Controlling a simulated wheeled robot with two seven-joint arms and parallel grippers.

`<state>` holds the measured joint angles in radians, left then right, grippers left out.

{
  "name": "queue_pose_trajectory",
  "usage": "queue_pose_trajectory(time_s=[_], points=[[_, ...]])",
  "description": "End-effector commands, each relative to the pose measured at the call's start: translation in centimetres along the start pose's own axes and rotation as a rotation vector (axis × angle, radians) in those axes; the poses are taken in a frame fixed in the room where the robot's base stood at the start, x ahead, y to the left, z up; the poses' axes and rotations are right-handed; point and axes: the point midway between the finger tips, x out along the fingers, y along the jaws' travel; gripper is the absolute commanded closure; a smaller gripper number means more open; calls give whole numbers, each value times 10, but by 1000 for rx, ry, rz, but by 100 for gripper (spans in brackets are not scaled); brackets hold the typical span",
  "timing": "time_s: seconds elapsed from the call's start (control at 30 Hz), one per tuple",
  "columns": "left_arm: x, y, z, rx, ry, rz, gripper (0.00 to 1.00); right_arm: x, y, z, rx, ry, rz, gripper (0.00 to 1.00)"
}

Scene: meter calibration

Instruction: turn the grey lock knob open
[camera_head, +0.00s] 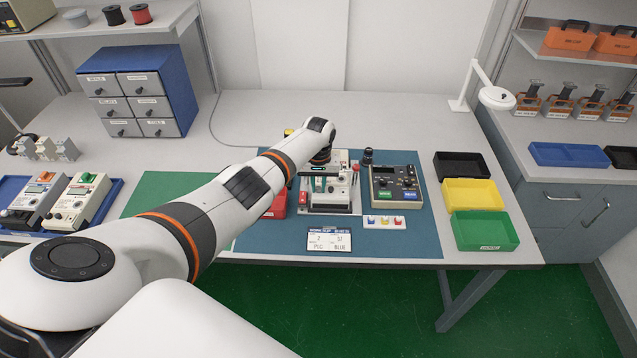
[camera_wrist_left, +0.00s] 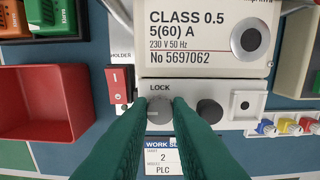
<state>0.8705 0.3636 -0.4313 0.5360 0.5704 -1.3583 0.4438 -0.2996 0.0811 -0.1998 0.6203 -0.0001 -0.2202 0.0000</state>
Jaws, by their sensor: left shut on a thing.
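The grey lock knob (camera_wrist_left: 159,110) sits under the word LOCK on the pale panel (camera_wrist_left: 245,98) below the meter (camera_wrist_left: 205,40), in the left wrist view. My left gripper (camera_wrist_left: 160,105) is shut on the knob, its two green fingers on either side of it. A darker round knob (camera_wrist_left: 209,111) is just right of the fingers. In the head view my left gripper (camera_head: 322,176) is over the meter's fixture (camera_head: 345,192), and the grey knob cannot be made out there. My right gripper is not in view.
A red switch (camera_wrist_left: 119,83) sits left of the lock panel, near a red bin (camera_wrist_left: 88,90). A control box (camera_head: 393,187) stands to the right on the blue mat (camera_head: 270,241). Small coloured pieces (camera_head: 385,221) and a work slip (camera_head: 329,239) lie in front.

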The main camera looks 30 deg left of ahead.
Motion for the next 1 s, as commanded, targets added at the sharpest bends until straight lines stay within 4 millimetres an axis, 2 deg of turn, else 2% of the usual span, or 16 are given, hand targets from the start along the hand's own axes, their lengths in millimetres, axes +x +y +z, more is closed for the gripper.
queue_pose_trajectory(time_s=[0.47,0.5,0.6,0.87,1.0], points=[[-1,0,1,-13,-2,-1,100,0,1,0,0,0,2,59],[-1,0,1,-13,-2,-1,76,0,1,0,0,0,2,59],[-1,0,1,-12,-2,-1,60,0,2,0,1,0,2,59],[0,0,0,-6,-1,-1,60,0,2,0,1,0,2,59],[2,1,1,68,-3,0,60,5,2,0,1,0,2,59]])
